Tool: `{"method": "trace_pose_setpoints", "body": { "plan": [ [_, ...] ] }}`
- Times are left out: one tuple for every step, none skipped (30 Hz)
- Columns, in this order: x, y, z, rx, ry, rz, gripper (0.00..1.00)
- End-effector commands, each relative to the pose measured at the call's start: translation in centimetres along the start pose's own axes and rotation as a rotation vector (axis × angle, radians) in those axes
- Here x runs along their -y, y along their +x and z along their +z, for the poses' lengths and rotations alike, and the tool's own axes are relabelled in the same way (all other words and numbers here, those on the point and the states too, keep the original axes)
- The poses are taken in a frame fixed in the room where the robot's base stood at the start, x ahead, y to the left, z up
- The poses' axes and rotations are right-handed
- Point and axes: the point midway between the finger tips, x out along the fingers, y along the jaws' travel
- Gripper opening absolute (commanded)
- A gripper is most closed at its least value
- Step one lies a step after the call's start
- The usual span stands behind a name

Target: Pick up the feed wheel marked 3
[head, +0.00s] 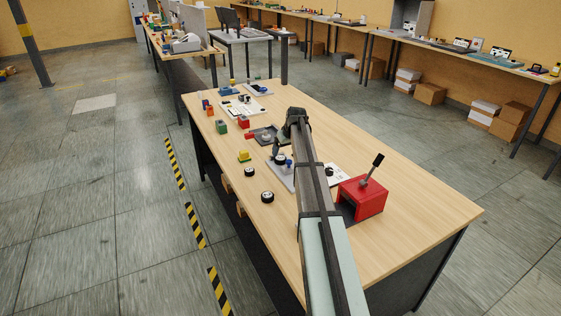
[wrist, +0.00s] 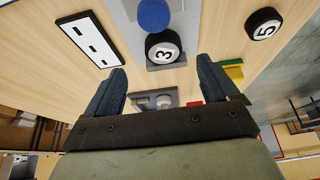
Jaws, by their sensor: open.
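The feed wheel marked 3 (wrist: 163,50) is black with a white face and shows just beyond my fingertips in the wrist view. It sits at the end of a grey plate (wrist: 178,22), in front of a round blue part (wrist: 154,14). In the head view the wheel (head: 280,159) is beside my gripper (head: 277,150), partly hidden by it. My gripper is open in the wrist view (wrist: 162,66), with one finger on each side of the wheel's line and nothing visibly held. Whether the fingers overlap the wheel in depth, I cannot tell.
A wheel marked 5 (wrist: 263,24) lies to the right in the wrist view. A white plate with black slots (wrist: 90,40) is at the left. In the head view a red box with a lever (head: 362,199) stands right of my arm. The table's right end is clear.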

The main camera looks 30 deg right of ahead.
Motion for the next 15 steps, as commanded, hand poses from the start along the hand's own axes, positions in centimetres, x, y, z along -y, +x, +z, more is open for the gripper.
{"method": "trace_pose_setpoints", "body": {
  "plan": [
    [0.0,0.5,0.0,0.0,0.0,0.0,0.88],
    [0.0,0.6,-0.1,0.0,0.0,0.0,0.88],
    [0.0,0.8,-0.1,-0.001,0.0,0.0,0.88],
    [0.0,0.8,-0.1,-0.001,0.0,0.001,0.88],
    [0.0,0.9,-0.1,-0.001,0.0,0.001,0.88],
    [0.1,1.1,-0.1,-0.001,0.0,0.001,0.88],
    [0.1,1.3,-0.1,-0.001,0.0,0.001,0.88],
    [0.1,1.5,-0.1,-0.001,0.0,0.0,0.88],
    [0.2,1.9,-0.1,-0.001,0.0,0.0,0.88],
    [0.2,2.3,-0.2,0.0,0.0,0.0,0.88],
    [0.3,2.7,-0.2,0.0,0.0,0.0,0.88],
    [0.4,3.2,-0.2,0.001,0.0,-0.001,0.88],
    [0.5,3.6,-0.3,0.001,0.0,-0.001,0.88],
    [0.5,4.0,-0.3,0.0,0.0,0.0,0.88],
    [0.5,4.5,-0.3,0.0,0.0,0.0,0.88]
  ]
}}
